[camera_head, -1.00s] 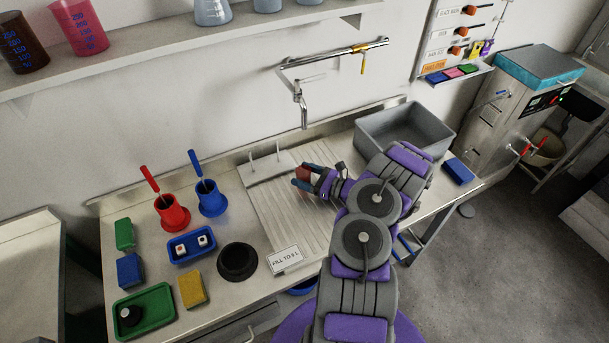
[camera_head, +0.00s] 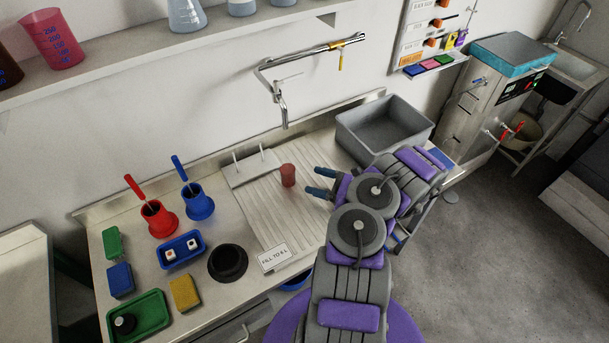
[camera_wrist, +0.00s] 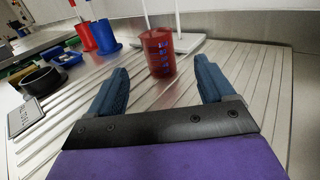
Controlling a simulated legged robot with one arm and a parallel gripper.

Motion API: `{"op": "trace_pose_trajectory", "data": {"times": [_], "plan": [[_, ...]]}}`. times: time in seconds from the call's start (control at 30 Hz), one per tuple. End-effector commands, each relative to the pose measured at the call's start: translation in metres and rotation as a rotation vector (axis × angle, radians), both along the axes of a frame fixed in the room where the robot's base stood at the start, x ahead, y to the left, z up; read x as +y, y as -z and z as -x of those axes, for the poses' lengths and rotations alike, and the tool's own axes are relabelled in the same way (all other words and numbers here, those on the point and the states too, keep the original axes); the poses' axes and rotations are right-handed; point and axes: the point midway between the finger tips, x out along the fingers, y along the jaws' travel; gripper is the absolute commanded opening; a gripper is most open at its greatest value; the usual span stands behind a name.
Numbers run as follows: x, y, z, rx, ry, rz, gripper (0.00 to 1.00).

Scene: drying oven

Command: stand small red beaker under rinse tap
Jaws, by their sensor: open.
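The small red beaker (camera_head: 288,175) stands upright on the ribbed draining board (camera_head: 299,213), below the rinse tap (camera_head: 283,113) and somewhat in front of it in the head view; I cannot tell if it is exactly under the spout. My gripper (camera_head: 318,182) is open and empty, a short way to the right of the beaker and apart from it. In the wrist view the beaker (camera_wrist: 159,52) stands ahead, between the lines of the two blue fingers (camera_wrist: 160,85) and beyond their tips.
A grey sink basin (camera_head: 383,128) lies right of the draining board. A white peg stand (camera_head: 251,167) is behind and left of the beaker. Red (camera_head: 158,219) and blue (camera_head: 199,204) holders, a blue tray (camera_head: 181,250) and a black bowl (camera_head: 228,263) occupy the left bench.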

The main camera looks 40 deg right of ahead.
Motion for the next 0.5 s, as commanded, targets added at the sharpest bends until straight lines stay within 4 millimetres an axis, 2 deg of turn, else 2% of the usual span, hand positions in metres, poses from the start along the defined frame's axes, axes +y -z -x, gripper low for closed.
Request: {"op": "trace_pose_trajectory", "data": {"times": [0.13,0.27,0.37,0.5], "plan": [[-0.005,0.000,0.012,0.000,0.001,0.001,0.82],[0.000,-0.008,0.008,-0.007,-0.025,0.010,0.82],[0.018,-0.026,-0.007,-0.026,-0.091,0.033,0.82],[0.070,-0.076,-0.040,-0.074,-0.267,0.106,0.82]]}}
